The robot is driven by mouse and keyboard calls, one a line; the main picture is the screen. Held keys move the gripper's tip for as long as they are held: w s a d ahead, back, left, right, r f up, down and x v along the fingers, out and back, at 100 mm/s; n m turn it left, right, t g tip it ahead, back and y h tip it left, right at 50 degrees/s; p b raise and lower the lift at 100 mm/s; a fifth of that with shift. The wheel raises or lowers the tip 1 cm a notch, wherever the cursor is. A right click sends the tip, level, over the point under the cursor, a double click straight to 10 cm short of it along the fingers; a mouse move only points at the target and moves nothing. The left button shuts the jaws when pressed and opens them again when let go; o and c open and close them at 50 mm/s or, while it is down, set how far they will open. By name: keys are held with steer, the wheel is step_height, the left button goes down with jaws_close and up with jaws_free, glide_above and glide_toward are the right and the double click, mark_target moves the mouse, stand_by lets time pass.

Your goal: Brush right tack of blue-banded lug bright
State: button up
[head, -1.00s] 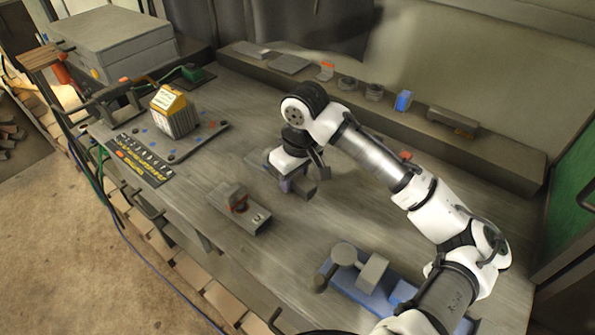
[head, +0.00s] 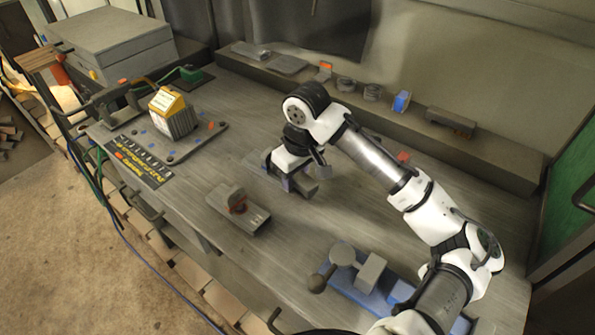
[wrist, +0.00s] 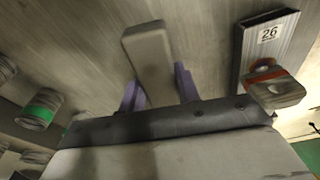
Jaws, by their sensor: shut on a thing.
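My gripper (wrist: 158,92), with two purple fingers, is shut on a grey, rounded block (wrist: 149,52) low over the bench. I cannot tell whether the block is a brush or part of a fixture. In the head view my gripper (head: 287,181) covers most of it, and a flat grey plate (head: 254,160) shows beside it. No blue-banded lug can be made out; what lies under the gripper is hidden. A lug with an orange-red band (head: 238,203) stands on a separate plate marked 26 (wrist: 270,34), clear of the gripper.
A blue fixture (head: 345,285) with a grey knob lies at the front right. A back ledge (head: 480,150) carries dark rolls and a blue item (head: 401,101). A board with a yellow-topped block (head: 172,112) stands at left. Bench between is mostly clear.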

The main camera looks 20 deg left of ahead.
steer(key=shift+s+a, duration=0.25)
steer(key=shift+s, duration=0.35)
steer(key=shift+w+d+r+p, duration=0.15)
steer(key=shift+w+d, duration=0.1)
steer(key=shift+w, duration=0.35)
steer(key=shift+w+d+f+p, duration=0.1)
steer(key=shift+w+d+p, duration=0.1)
steer(key=shift+w, duration=0.35)
steer(key=shift+s+a, duration=0.25)
steer(key=shift+s, duration=0.3)
steer(key=shift+s+d+r+p, duration=0.1)
steer(key=shift+d+r+p, duration=0.2)
steer(key=shift+r+p, duration=0.65)
steer(key=shift+s+d+r+p, duration=0.15)
steer(key=shift+d+r+p, duration=0.2)
steer(key=shift+r+p, duration=0.6)
steer(key=shift+s+d+r+p, duration=0.1)
steer(key=shift+d+r+p, duration=0.2)
steer(key=shift+r+p, duration=0.65)
steer(key=shift+r, duration=0.1)
steer(key=shift+n, duration=0.9)
steer(key=shift+w+a+f+b, duration=0.25)
steer(key=shift+f+b, duration=0.45)
steer(key=shift+f, duration=0.2)
steer(key=shift+w+a+f+b, duration=0.15)
steer(key=shift+w+f+b, duration=0.15)
steer(key=shift+f+b, duration=0.55)
steer(key=shift+w+a+f+b, duration=0.25)
steer(key=shift+f+b, duration=0.35)
steer(key=shift+f, duration=0.35)
